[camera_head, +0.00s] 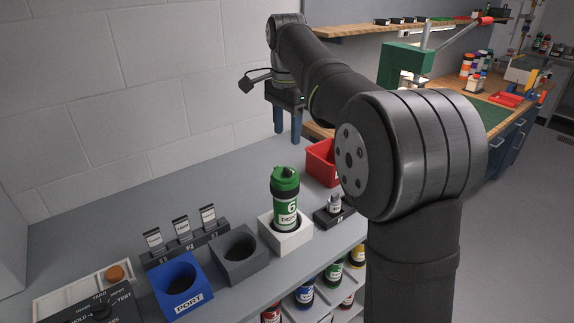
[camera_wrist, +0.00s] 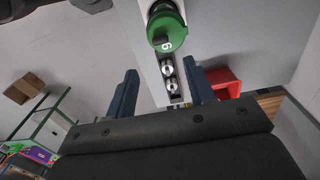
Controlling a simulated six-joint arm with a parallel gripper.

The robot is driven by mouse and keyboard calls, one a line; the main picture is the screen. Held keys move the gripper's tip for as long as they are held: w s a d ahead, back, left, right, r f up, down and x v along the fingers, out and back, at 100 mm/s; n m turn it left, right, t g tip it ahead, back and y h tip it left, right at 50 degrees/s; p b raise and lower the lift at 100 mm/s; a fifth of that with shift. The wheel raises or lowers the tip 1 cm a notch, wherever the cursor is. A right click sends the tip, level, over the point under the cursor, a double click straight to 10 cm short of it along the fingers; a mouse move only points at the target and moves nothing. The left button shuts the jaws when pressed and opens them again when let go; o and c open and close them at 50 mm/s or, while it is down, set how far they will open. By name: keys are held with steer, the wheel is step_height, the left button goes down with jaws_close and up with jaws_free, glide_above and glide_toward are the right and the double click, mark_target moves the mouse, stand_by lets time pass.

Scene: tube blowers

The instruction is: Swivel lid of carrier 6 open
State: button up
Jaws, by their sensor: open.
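In the wrist view the lid (camera_wrist: 168,32) shows near the top, marked 6, beyond the fingertips. My gripper (camera_head: 288,135) is open and empty, pointing down above and behind the carrier, apart from it. Its two blue fingers also show in the wrist view (camera_wrist: 162,82), spread apart.
A blue PORT holder (camera_head: 181,283) and an empty dark grey holder (camera_head: 238,250) stand left of the carrier. A small dark block with a metal fitting (camera_head: 334,208) and a red bin (camera_head: 321,160) are to its right. Several carriers sit on the shelf below.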

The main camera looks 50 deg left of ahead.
mark_target(287, 169)
step_height(287, 169, down, 10)
steer(key=shift+f, duration=0.25)
steer(key=c, duration=1)
